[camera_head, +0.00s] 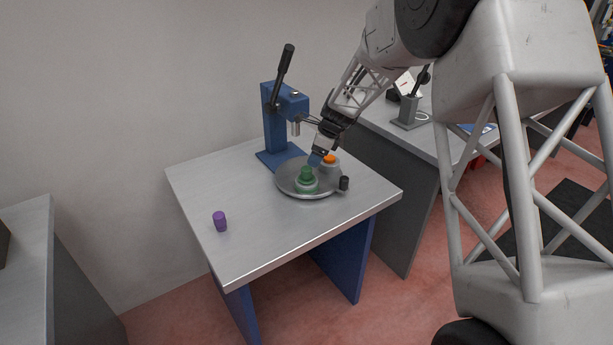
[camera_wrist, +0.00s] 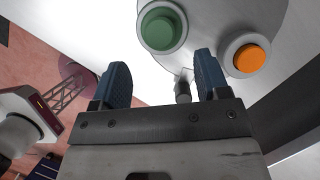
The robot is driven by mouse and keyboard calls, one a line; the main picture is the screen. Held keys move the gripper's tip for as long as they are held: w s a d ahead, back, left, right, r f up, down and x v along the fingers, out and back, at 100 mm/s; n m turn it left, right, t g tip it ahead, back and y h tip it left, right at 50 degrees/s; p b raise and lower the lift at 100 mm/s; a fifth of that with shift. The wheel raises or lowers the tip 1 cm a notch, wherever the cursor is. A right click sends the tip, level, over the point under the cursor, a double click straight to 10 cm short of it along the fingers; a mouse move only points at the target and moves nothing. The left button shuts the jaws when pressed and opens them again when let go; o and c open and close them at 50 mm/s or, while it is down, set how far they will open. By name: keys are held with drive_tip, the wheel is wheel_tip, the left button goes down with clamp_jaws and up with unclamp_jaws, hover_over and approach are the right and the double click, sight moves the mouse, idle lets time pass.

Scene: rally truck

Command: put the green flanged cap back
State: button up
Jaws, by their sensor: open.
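The green flanged cap (camera_head: 306,173) sits upright on a pale round holder on the grey round plate (camera_head: 290,190). In the wrist view the green cap (camera_wrist: 160,29) shows from above inside a light ring, beyond my fingertips. My gripper (camera_head: 317,158) is above the plate's far side, close to the green and orange parts. In the wrist view its two blue fingers (camera_wrist: 162,78) are spread wide with nothing between them but the plate's edge and a small dark-topped knob behind. I cannot tell how the cap's flange is seated.
An orange cap (camera_head: 329,159) sits on a second holder on the plate, right of the green one. A dark knob (camera_head: 344,183) stands at the plate's right edge. A blue lever press (camera_head: 283,115) stands behind. A purple cylinder (camera_head: 220,221) stands on the otherwise clear left tabletop.

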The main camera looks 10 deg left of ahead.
sight(308, 168)
drive_tip(key=shift+f, duration=0.1)
drive_tip(key=shift+x, duration=1.2)
drive_tip(key=shift+a+f, duration=0.1)
drive_tip(key=shift+x, duration=2.5)
drive_tip(key=shift+a, duration=0.1)
drive_tip(key=shift+c, duration=0.5)
drive_tip(key=c, duration=1.1)
